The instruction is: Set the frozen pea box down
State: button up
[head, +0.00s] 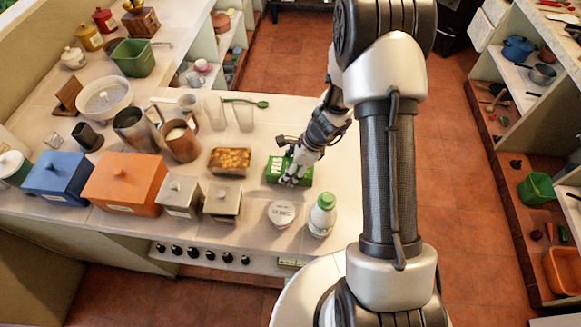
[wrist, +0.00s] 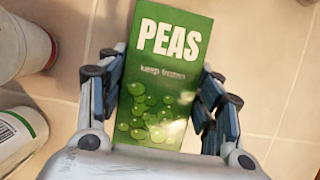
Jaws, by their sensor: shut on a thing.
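The frozen pea box (head: 274,168) is a green carton with "PEAS" in white letters. In the head view it is at or just above the white counter, right of the brown food tray; I cannot tell whether it touches the counter. My gripper (head: 294,177) reaches it from above. In the wrist view the box (wrist: 168,42) shows its front with peas printed on it, between the two fingers of my gripper (wrist: 165,105). The fingers press against its left and right sides. The lower end of the box is hidden behind the gripper body.
A brown food tray (head: 230,160) lies left of the box. A round white tub (head: 281,213) and a white bottle with a green cap (head: 322,215) stand in front. Clear glasses (head: 244,115) and a green spoon (head: 247,102) are behind. Bare counter (head: 338,180) lies to the right.

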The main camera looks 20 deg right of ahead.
jog(key=o, duration=0.8)
jog(key=shift+f, duration=0.15)
jog(key=o, duration=0.5)
